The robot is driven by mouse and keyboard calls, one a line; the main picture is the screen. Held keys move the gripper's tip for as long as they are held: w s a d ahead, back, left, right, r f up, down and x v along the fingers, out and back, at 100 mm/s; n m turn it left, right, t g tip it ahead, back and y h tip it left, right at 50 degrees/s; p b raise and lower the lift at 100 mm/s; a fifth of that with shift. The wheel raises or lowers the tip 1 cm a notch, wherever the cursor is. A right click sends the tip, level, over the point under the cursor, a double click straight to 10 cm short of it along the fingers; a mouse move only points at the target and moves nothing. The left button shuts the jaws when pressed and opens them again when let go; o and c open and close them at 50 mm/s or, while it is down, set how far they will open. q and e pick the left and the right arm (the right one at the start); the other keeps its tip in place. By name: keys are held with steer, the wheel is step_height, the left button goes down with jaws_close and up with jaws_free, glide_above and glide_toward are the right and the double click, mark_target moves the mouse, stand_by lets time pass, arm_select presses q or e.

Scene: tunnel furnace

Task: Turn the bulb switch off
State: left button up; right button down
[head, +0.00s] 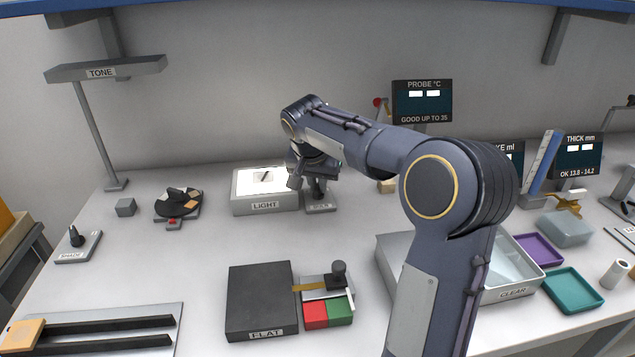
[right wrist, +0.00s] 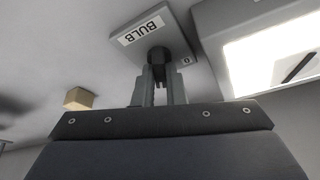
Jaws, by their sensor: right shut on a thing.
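The bulb switch (head: 321,208) is a small grey box at the back of the table, just right of the light box. In the right wrist view its plate (right wrist: 181,28) carries the label BULB, and a dark knob (right wrist: 159,54) stands out from it. My right gripper (head: 313,180) is above the switch, and its fingers (right wrist: 160,92) are shut on the knob. In the head view my wrist hides part of the switch. The light box (head: 265,207), labelled LIGHT, has a bright white top with a small dark item on it. My left gripper is not in view.
A small tan block (head: 387,187) stands right of the switch. A dark turntable (head: 178,203) is left of the light box. A black FLAT plate (head: 262,300) and a large CLEAR tray (head: 513,293) lie nearer. My right arm crosses above the table.

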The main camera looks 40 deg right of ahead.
steer(key=n+p, duration=0.1)
steer(key=n, duration=0.2)
steer(key=n+t+y+p, duration=0.1)
steer(key=n, duration=0.1)
steer(key=shift+s+d+r+n+t+y, duration=0.1)
steer(key=shift+d+r+n+t+y, duration=0.05)
steer(key=shift+n+t+y, duration=0.2)
steer(key=n+y+p, duration=0.1)
steer(key=n, duration=0.2)
steer(key=shift+d+p, duration=0.1)
steer(key=shift+p, duration=0.3)
steer(key=shift+n+y+p, duration=0.3)
steer(key=shift+n+y, duration=0.15)
steer(key=shift+n, duration=0.6)
steer(key=c, duration=1.5)
jaws_free()
